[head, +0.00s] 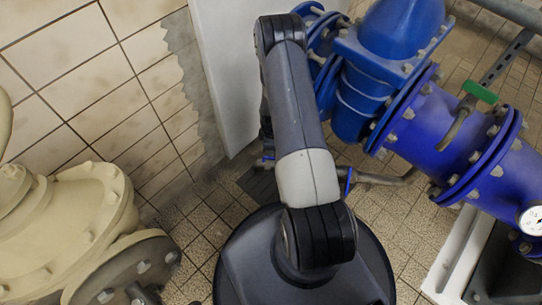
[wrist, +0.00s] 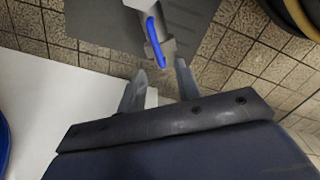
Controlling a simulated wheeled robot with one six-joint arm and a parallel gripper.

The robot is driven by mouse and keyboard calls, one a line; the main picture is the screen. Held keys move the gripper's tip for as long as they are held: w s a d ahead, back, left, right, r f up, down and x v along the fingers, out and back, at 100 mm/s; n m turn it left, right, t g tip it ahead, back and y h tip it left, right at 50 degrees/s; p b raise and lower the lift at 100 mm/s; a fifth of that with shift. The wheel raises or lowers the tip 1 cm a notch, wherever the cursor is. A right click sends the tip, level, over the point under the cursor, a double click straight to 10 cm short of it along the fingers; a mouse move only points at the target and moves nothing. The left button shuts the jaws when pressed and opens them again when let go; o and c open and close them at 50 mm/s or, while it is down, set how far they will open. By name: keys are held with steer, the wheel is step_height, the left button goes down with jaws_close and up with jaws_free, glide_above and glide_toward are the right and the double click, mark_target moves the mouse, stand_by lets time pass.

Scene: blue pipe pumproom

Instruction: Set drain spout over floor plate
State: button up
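In the wrist view, the two grey fingers of my gripper (wrist: 160,70) stand apart. The grey metal drain spout with a blue lever (wrist: 155,42) lies at and just beyond the fingertips; I see no clear grip on it. The right finger looks very close to it, and contact cannot be told. The dark grey floor plate (wrist: 97,30) lies on the tiles beyond and to the left. In the head view, a grey drain pipe (head: 385,179) runs behind my arm, and part of the floor plate (head: 258,187) shows left of the arm. My arm hides the gripper there.
Large blue pipes and a valve (head: 450,140) with a green handle (head: 480,92) fill the right. A pressure gauge (head: 531,220) sits at the right edge. A cream pump housing (head: 60,230) stands at left. A white panel (head: 225,70) stands behind my arm.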

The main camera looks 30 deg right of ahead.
mark_target(271, 158)
steer(key=f, duration=0.2)
steer(key=f+b, duration=0.1)
steer(key=f, duration=0.3)
steer(key=shift+w+d, duration=0.15)
steer(key=shift+w, duration=0.1)
steer(key=shift+s+f+b, duration=0.15)
steer(key=shift+f+b, duration=0.2)
steer(key=shift+f, duration=0.1)
steer(key=shift+c, duration=1.3)
jaws_close()
